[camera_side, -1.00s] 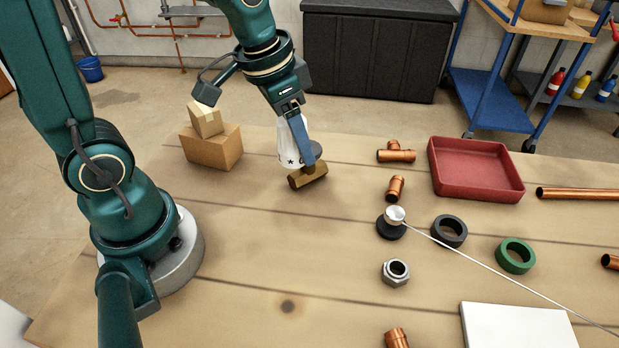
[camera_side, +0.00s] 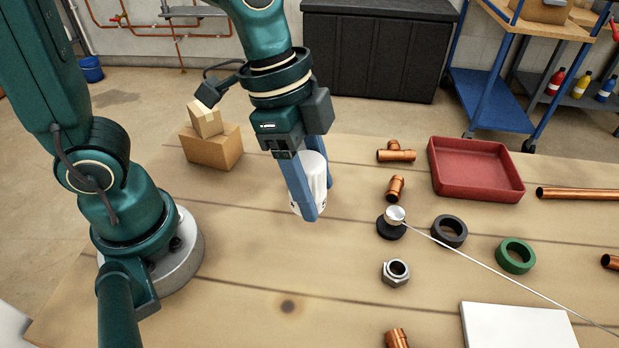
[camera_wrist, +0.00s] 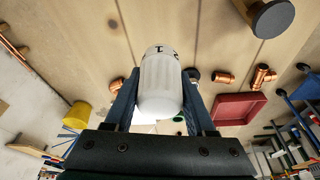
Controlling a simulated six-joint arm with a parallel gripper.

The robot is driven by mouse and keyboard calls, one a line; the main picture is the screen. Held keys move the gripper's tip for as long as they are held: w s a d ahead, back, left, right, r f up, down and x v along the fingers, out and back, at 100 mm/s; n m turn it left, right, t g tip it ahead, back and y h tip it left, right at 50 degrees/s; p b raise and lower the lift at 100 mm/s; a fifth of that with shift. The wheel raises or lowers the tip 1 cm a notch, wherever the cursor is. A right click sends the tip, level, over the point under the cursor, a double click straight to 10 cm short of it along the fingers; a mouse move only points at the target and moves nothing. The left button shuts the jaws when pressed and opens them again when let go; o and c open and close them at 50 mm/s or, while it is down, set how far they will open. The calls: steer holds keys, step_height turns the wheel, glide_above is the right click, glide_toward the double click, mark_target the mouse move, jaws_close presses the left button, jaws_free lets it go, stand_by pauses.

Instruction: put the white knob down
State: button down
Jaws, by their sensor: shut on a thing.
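The white knob (camera_side: 315,178) is ribbed, with dark marks at its lower end. My gripper (camera_side: 313,202) is shut on it, one blue-grey finger on each side, and the knob hangs slightly tilted. It appears to be above the wooden table (camera_side: 250,245), but the gap below is hard to judge. In the wrist view the knob (camera_wrist: 160,85) lies between the fingers, with a dark mark at its far end. A brown fitting with a dark round disc (camera_wrist: 272,18) shows at that view's top right; my gripper hides it in the side view.
Cardboard boxes (camera_side: 212,150) stand at the back left. To the right are copper fittings (camera_side: 396,188), a dark puck with a silver top (camera_side: 391,228), a steel nut (camera_side: 395,273), dark and green rings, a red tray (camera_side: 475,170) and a white plate (camera_side: 517,328). The front-middle table is clear.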

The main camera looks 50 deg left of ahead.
glide_above(336, 330)
steer(key=f, duration=0.7)
steer(key=shift+s+a, duration=0.35)
steer(key=shift+a, duration=0.05)
steer(key=shift+f, duration=1.95)
steer(key=shift+c, duration=1.2)
jaws_free()
steer(key=shift+f, duration=0.15)
steer(key=shift+r, duration=0.2)
